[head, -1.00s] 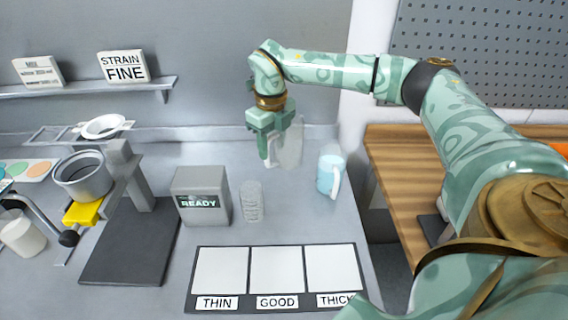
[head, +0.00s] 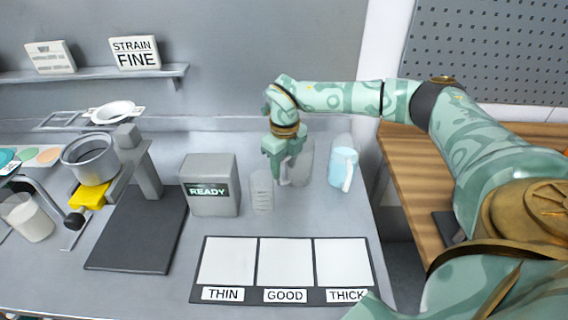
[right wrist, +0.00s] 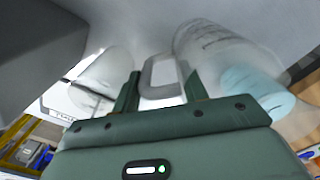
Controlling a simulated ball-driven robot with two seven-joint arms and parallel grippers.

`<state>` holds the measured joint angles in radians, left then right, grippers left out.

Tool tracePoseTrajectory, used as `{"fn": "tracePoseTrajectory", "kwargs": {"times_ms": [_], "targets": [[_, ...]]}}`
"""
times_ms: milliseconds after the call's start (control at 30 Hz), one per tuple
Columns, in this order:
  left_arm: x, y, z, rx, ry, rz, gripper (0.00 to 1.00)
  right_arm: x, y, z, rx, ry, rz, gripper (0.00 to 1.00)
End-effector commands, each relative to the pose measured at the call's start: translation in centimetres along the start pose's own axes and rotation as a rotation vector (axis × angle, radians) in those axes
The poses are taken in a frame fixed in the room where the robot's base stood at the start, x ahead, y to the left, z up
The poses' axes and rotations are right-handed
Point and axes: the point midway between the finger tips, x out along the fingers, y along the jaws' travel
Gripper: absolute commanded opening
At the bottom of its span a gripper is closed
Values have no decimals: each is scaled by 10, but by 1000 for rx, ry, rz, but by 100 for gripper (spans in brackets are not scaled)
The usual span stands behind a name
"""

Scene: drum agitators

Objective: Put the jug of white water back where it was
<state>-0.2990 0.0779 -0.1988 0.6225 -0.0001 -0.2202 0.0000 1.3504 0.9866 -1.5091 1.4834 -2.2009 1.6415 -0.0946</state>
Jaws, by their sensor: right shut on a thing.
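A clear, pale jug (head: 303,160) stands roughly upright between the small clear beaker (head: 262,192) and the light-blue jug (head: 342,168). My right gripper (head: 283,178) points down at the jug's left side, shut on its handle. In the right wrist view the handle (right wrist: 160,72) lies between the fingers of the right gripper (right wrist: 163,88), with the jug body (right wrist: 215,50) to the right. I cannot tell whether the jug's base touches the counter. The blue jug also shows there (right wrist: 257,90), close beside it. My left gripper is not in view.
A grey READY box (head: 210,172) stands left of the beaker. A mat with THIN, GOOD and THICK squares (head: 284,242) lies in front. A stand with a metal pot (head: 90,160) is at the left. The wooden table (head: 412,190) lies right of the counter.

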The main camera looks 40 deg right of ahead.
Motion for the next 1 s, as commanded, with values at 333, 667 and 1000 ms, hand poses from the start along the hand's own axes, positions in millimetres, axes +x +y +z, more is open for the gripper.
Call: {"fn": "tracePoseTrajectory", "kwargs": {"times_ms": [333, 667, 1000], "targets": [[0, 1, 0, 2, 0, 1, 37, 1, 0, 0, 0, 0, 0, 52], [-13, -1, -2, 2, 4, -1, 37, -56, 0, 1, 0, -5, -1, 52], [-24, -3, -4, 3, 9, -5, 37, -116, 0, 0, -1, -1, 0, 52]]}}
